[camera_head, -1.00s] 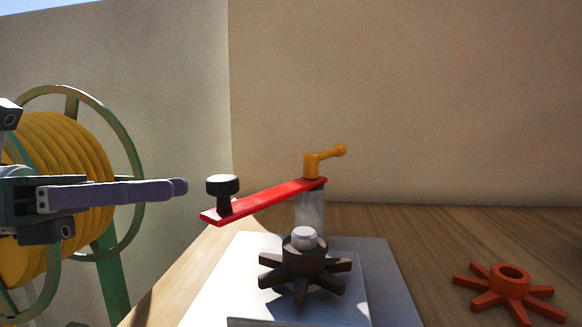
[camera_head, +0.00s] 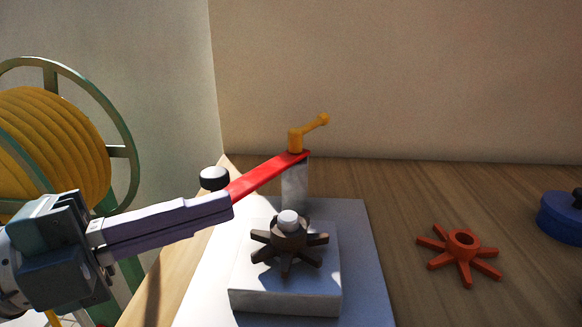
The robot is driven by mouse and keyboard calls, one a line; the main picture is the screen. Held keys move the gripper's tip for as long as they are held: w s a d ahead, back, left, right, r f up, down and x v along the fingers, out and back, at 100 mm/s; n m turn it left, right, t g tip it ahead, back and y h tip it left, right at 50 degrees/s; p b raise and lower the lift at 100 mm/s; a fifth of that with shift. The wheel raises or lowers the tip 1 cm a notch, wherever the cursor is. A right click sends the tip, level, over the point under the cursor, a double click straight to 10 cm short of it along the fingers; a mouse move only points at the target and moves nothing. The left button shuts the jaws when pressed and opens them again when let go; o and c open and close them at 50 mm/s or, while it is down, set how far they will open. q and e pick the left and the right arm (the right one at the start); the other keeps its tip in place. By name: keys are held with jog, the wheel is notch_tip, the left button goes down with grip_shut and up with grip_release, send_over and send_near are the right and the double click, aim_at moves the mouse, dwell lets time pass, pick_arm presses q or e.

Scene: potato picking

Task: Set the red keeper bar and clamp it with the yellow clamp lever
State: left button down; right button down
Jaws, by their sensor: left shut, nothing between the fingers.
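The red keeper bar (camera_head: 263,177) runs from the top of a grey post (camera_head: 294,187) toward the lower left, with a black knob (camera_head: 214,178) near its free end. The yellow clamp lever (camera_head: 308,132) stands on the post end of the bar, its handle pointing up and right. A dark brown spoked wheel (camera_head: 288,246) sits on a white block, around a pale pin (camera_head: 288,219). The bar lies behind and left of the wheel, not over it. My left gripper (camera_head: 231,205) is shut and empty, in front of the bar's free end and hiding it; contact cannot be told. My right gripper is out of view.
An orange-red spoked wheel (camera_head: 460,254) lies on the wooden table (camera_head: 400,200) at the right. A blue round object (camera_head: 562,217) is at the right edge. A yellow hose reel (camera_head: 50,150) stands at the left. The table between the wheels is clear.

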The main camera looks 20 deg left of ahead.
pick_arm(q)
jog(key=w, duration=0.1)
jog(key=w+a, duration=0.1)
jog(key=w, duration=0.1)
jog(key=shift+w+a+f, duration=0.2)
jog(key=shift+w+a, duration=0.05)
jog(key=shift+a, duration=0.15)
